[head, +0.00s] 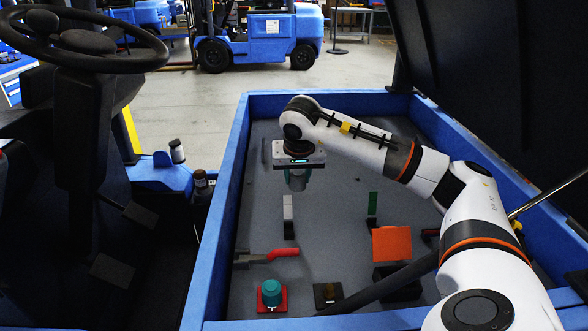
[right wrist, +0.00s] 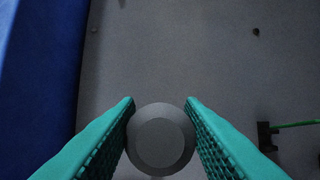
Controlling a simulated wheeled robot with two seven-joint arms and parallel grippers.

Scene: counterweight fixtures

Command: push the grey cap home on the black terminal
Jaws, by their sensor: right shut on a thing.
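My right gripper (head: 297,181) is over the grey floor of the blue-rimmed bay in the head view, pointing down. In the right wrist view its two teal fingers (right wrist: 160,135) are closed on the sides of the round grey cap (right wrist: 160,142), whose flat end faces the camera. My left gripper is not in view.
The blue bay wall (right wrist: 38,70) runs along the wrist view's left.

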